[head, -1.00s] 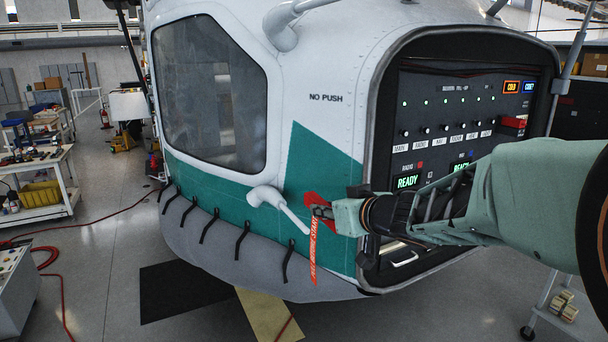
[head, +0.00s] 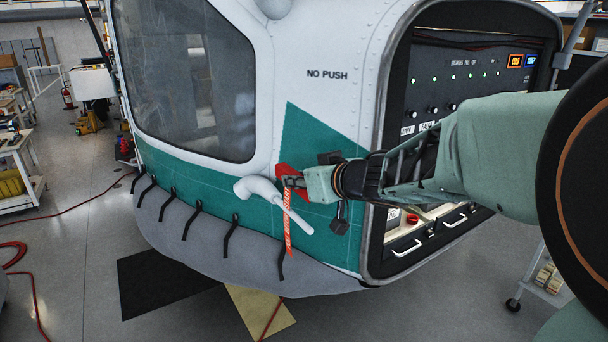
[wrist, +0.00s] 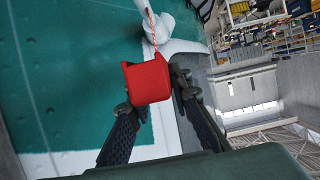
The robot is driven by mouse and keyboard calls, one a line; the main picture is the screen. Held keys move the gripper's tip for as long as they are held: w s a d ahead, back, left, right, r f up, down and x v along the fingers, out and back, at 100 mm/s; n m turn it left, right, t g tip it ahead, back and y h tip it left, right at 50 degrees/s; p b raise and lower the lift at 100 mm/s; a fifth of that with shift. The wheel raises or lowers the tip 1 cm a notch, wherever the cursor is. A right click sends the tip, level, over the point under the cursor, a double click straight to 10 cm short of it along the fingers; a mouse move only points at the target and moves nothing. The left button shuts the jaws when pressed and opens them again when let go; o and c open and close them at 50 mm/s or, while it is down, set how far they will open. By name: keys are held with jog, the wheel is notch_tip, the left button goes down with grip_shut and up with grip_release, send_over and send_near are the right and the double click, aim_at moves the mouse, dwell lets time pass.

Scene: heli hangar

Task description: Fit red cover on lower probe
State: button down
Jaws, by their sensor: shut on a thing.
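The red cover (head: 283,172) is held in my gripper (head: 294,182), in front of the green side panel. Its orange-red streamer (head: 287,222) with white lettering hangs down. The lower probe (head: 258,187) is a white bent tube on the helicopter's nose, its straight tip pointing down and right. In the head view the streamer overlaps the probe's tube; I cannot tell whether they touch. In the wrist view the cover (wrist: 148,80) sits between the two black fingers, and the white probe (wrist: 176,28) shows just beyond it, seemingly apart. The cover's opening is hidden.
The helicopter nose (head: 340,125) fills the middle, with an open equipment bay (head: 460,85) on the right behind my arm. Black straps (head: 232,238) run along the grey lower skirt. A red hose (head: 20,262) lies on the floor at left.

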aim_at(299, 217)
jog(key=shift+f, duration=1.25)
jog(key=shift+f+b, duration=1.9)
jog(key=shift+f, duration=1.25)
jog(key=shift+f, duration=0.6)
jog(key=c, duration=1.7)
grip_release()
notch_tip(299, 217, up, 10)
jog(key=shift+d, duration=0.1)
